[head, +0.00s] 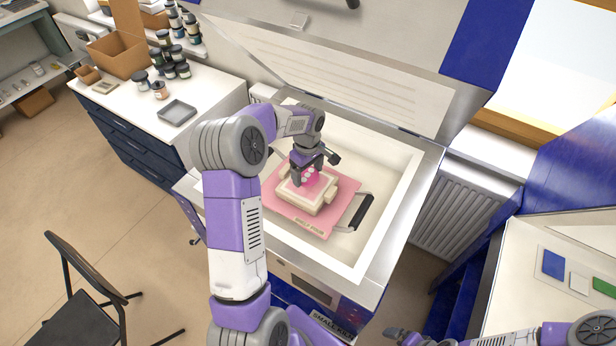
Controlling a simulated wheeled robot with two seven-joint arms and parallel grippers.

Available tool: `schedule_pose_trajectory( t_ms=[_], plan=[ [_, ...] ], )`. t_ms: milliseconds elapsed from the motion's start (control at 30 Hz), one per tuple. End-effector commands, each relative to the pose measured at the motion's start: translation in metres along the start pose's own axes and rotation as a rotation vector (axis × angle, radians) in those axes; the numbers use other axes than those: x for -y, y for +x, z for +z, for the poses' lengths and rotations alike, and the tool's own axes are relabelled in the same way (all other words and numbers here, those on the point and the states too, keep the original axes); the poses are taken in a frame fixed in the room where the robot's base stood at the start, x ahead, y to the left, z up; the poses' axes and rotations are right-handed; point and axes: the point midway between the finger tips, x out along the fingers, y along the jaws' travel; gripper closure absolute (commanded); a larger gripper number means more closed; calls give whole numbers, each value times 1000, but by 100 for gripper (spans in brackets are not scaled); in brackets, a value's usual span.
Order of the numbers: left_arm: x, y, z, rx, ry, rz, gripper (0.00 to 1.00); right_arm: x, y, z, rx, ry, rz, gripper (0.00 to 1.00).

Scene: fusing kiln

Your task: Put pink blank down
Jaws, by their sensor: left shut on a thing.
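My left gripper (308,174) reaches down into the open kiln (392,200) and is shut on the pink blank (314,179). The blank is small and partly hidden by the fingers. It is at the top of a cream mould (306,197) with raised blocks at its sides; I cannot tell whether it touches the mould. The mould rests on a pink shelf board (283,209) with black handles inside the kiln. Part of my right arm shows at the lower right, and its gripper (392,332) is at the bottom edge, too small and cut off to judge.
The kiln lid (350,85) stands open behind. A counter at the left holds several jars (170,52), a cardboard box (118,52) and a grey tray (177,112). A table at the right holds a blue sheet (553,263) and a green sheet (604,287). A black chair (85,290) stands at lower left.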

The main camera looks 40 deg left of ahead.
Motion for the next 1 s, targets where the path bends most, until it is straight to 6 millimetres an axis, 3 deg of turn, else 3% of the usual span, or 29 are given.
schedule_pose_trajectory(
  t_ms=[167,567,600,700,1000],
  plan=[
    [0,24,0,1,1,0,55,-1,2,0,-1,0,0,0],
    [0,30,0,-1,0,1,55,-2,5,0,-1,0,0,0],
    [0,31,0,0,0,0,17,-2,5,0,-1,0,0,0],
    [0,30,0,0,0,0,2,-2,4,0,-1,0,0,0],
    [0,27,0,0,0,1,0,-1,2,0,-1,0,0,0]
  ],
)
